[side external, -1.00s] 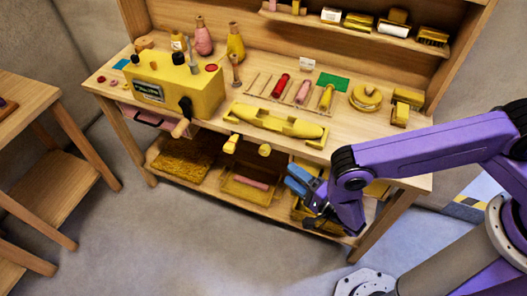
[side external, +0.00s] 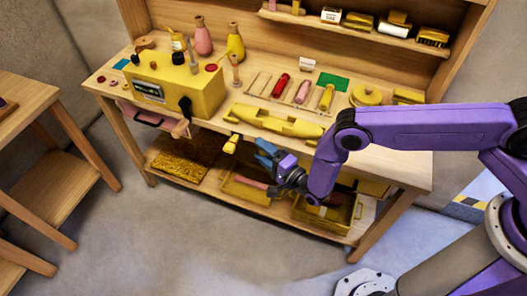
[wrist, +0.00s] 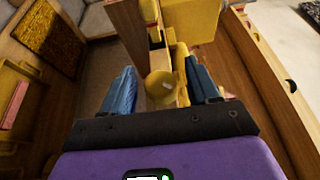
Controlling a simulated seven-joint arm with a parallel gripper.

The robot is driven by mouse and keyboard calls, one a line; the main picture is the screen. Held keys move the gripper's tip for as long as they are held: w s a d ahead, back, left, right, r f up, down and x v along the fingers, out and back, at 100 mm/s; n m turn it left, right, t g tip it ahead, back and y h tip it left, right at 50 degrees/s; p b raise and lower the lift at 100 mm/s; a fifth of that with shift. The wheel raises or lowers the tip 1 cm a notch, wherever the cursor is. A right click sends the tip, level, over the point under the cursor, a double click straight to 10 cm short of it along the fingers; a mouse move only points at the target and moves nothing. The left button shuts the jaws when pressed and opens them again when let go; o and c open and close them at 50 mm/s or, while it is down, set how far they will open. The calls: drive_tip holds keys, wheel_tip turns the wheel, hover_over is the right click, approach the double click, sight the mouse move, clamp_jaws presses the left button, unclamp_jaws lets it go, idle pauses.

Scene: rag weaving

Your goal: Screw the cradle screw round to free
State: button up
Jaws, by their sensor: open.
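The yellow cradle (side external: 275,121) lies along the front of the bench top. One yellow knob (side external: 231,144) sticks out below the front edge at its left. A second round yellow knob, likely the cradle screw, shows in the wrist view (wrist: 160,86); in the side view my gripper covers its place. My gripper (side external: 263,153) is at the bench's front edge with its blue fingers apart. In the wrist view my gripper (wrist: 162,88) has one finger on each side of the round knob, with gaps visible; I cannot tell whether the tips reach past it.
The lower shelf holds a shaggy mat (side external: 187,160) and yellow trays (side external: 325,215). Floor in front is clear.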

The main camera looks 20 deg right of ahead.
drive_tip(key=c, duration=1)
drive_tip(key=shift+o, duration=0.2)
drive_tip(key=shift+g, duration=0.3)
drive_tip(key=n+g+h, duration=0.1)
drive_tip(key=g+h, duration=0.1)
drive_tip(key=shift+r+g, duration=0.1)
drive_tip(key=shift+g, duration=0.3)
drive_tip(key=shift+n+g+h, duration=0.6)
drive_tip(key=shift+g+h, duration=0.2)
drive_tip(key=shift+g, duration=0.6)
drive_tip(key=shift+s, duration=0.1)
drive_tip(key=o, duration=1)
drive_tip(key=shift+c, duration=0.2)
